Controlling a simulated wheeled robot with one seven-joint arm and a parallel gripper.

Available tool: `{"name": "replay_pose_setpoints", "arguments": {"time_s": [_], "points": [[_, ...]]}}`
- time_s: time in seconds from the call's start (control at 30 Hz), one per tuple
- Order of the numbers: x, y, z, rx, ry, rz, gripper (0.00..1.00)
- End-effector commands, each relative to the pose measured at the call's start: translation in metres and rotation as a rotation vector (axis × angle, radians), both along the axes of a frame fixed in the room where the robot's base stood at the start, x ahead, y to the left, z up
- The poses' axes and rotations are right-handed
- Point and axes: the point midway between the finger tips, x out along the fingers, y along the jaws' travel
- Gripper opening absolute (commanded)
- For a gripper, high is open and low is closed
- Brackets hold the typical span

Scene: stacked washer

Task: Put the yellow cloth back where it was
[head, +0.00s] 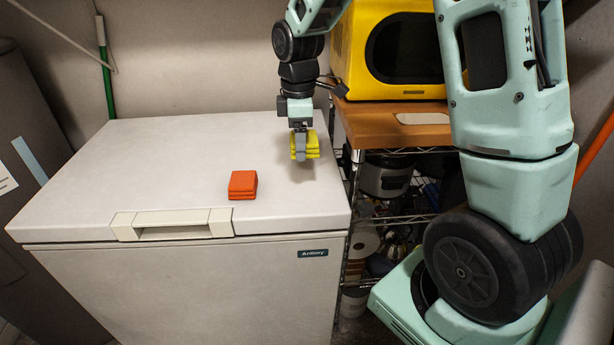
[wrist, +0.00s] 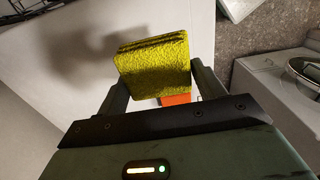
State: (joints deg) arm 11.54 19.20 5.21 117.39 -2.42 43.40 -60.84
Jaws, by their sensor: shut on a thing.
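The yellow cloth (head: 311,145) is a small folded stack held in my gripper (head: 302,150), over the right part of the white chest freezer's lid (head: 150,160). In the wrist view the yellow cloth (wrist: 155,67) fills the space between the two fingers of my gripper (wrist: 152,90). A shadow shows on the lid close to the cloth; I cannot tell exactly how high the cloth is. An orange folded cloth (head: 243,185) lies flat on the lid, left of and nearer than my gripper. Part of the orange cloth (wrist: 178,99) shows behind the yellow one in the wrist view.
A yellow microwave (head: 390,50) stands on a wooden-topped wire shelf (head: 400,125) right of the freezer. The freezer's front handle (head: 172,224) is at the lid's edge. The left and back of the lid are clear. A grey cabinet (head: 30,160) stands at the left.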

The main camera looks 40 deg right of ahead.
Motion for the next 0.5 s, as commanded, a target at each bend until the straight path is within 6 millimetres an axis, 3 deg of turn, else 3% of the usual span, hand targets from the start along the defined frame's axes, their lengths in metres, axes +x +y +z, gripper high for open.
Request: {"name": "replay_pose_setpoints", "arguments": {"time_s": [0.23,0.5], "points": [[-0.001,0.0,-0.045,0.001,0.007,0.0,0.47],[-0.001,0.0,-0.068,0.001,0.004,0.001,0.47]]}}
